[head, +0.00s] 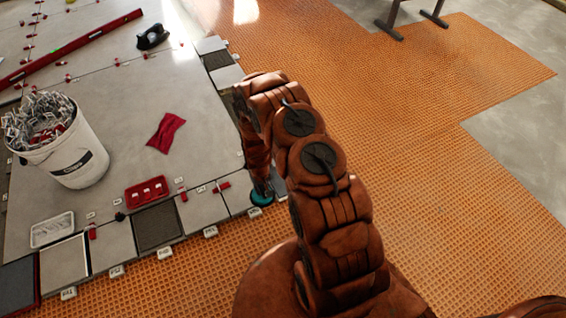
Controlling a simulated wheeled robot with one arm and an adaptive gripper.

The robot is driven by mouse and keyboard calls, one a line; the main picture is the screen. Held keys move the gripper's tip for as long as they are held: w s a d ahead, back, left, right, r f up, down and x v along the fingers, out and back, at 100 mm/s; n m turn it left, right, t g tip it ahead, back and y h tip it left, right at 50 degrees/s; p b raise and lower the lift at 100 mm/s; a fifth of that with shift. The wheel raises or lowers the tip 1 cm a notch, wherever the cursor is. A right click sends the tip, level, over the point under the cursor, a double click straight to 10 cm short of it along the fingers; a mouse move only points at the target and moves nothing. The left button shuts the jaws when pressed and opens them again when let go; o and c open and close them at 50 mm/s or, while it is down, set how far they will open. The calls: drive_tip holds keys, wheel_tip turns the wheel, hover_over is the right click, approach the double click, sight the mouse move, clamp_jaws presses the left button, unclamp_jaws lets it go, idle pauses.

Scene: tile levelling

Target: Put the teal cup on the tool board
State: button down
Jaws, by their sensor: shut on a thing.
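The teal cup (262,199) shows as a small round teal piece at the near right corner of the tiled surface, low beside its edge. My gripper (262,187) is directly above it and shut on it; my arm hides most of the fingers. I cannot tell whether the cup touches the surface below. No piece in view is clearly marked as the tool board; a dark framed panel (17,286) lies at the bottom left.
A white bucket (82,166) full of clips stands at left. A red tray (147,193), a white tray (52,230), a red cloth (166,132), a black handled tool (152,38) and a long red level (75,45) lie on the tiles. Orange matting (440,150) at right is clear.

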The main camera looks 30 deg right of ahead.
drive_tip(key=shift+w+d+f, duration=0.1)
drive_tip(key=shift+d+f, duration=0.15)
drive_tip(key=shift+f, duration=0.05)
drive_tip(key=shift+w+d+f+b, duration=0.7)
drive_tip(key=shift+d+f+b, duration=0.1)
drive_tip(key=shift+d, duration=1.7)
drive_tip(key=shift+w+d+f+b, duration=0.75)
drive_tip(key=shift+d+f+b, duration=0.05)
drive_tip(key=shift+d, duration=1.7)
drive_tip(key=shift+w+d+f+b, duration=0.7)
drive_tip(key=shift+d+f+b, duration=0.1)
drive_tip(key=shift+d, duration=1.7)
drive_tip(key=shift+f, duration=0.15)
drive_tip(key=c, duration=1)
unclamp_jaws()
